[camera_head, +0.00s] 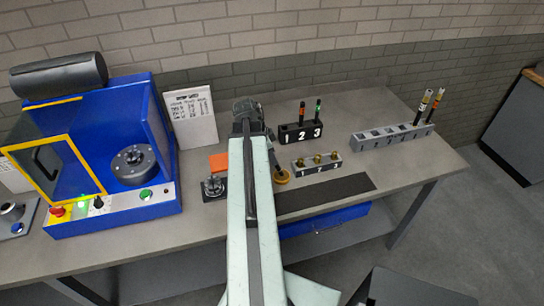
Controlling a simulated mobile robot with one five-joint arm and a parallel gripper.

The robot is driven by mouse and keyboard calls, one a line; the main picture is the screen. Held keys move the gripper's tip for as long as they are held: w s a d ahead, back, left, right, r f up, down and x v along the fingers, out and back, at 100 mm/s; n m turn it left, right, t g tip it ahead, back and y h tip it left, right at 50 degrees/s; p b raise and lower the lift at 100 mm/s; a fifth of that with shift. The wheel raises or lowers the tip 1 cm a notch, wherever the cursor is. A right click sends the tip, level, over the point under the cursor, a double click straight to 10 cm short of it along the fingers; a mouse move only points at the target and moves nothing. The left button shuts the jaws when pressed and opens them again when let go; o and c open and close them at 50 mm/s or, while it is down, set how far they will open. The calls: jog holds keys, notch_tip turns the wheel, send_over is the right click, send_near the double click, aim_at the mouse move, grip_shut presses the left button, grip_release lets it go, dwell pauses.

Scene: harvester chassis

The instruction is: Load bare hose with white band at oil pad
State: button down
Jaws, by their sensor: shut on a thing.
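My gripper (273,160) is mostly hidden behind my pale green arm. Its dark end points down over the bench, shut on a thin dark hose that I can barely make out. No white band shows on it from here. The hose's low end is at a small round amber pad (282,178), likely the oil pad; I cannot tell whether they touch.
A black holder (301,133) marked 1, 2, 3 holds two banded hoses. A grey block (317,164) bears brass fittings. A grey rack (392,138) has two hoses at its right end. A blue machine (162,205) stands left; a dark strip (325,194) lies in front.

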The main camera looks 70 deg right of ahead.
notch_tip(320, 180, up, 7)
jog(key=p, duration=0.7)
jog(key=shift+r, duration=0.1)
